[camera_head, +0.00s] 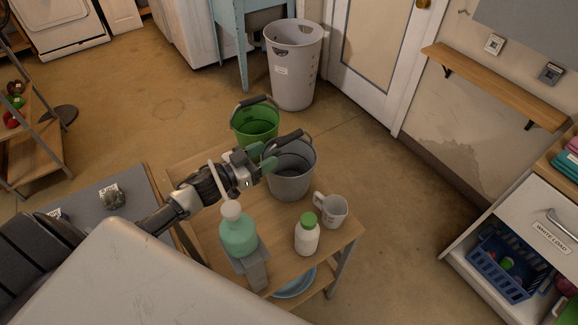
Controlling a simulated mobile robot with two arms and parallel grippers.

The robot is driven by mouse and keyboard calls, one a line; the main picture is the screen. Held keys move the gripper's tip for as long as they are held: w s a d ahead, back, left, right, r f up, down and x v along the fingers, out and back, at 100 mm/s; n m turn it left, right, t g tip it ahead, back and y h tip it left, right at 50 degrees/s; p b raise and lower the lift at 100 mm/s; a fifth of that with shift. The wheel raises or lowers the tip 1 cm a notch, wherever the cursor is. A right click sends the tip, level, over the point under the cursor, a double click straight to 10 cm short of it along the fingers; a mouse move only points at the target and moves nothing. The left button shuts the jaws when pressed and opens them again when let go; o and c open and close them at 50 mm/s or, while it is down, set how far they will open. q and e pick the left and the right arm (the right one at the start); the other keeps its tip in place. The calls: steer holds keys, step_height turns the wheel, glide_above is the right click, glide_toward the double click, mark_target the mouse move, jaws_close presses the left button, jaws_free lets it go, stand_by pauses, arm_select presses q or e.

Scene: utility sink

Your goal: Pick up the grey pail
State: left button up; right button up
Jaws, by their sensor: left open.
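The grey pail (289,182) stands upright on a small wooden table (208,226), toward its far right side. My left gripper (284,145) reaches in from the left and is open at the pail's far left rim. The gripper overlaps the pail's rim and handle in this view; I cannot tell whether it touches them. Part of the pail's rim is hidden behind the gripper. My right gripper is not in view.
A green bucket (256,124) is just beyond the gripper. A teal pump bottle (238,236), a white bottle with green cap (306,238) and a mug (334,212) stand on the table near the pail. A laundry basket (293,75) stands farther back. Floor to the right is clear.

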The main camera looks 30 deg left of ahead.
mark_target(275, 146)
arm_select(q)
steer(key=w, duration=0.1)
steer(key=w+d+p, duration=0.1)
steer(key=w+r, duration=0.1)
steer(key=shift+w+d, duration=0.3)
steer(key=shift+d, duration=0.05)
steer(key=shift+w+d+f, duration=0.1)
steer(key=shift+w+d, duration=0.15)
steer(key=shift+w, duration=0.1)
steer(key=shift+a, duration=0.1)
steer(key=shift+c, duration=1.1)
jaws_close()
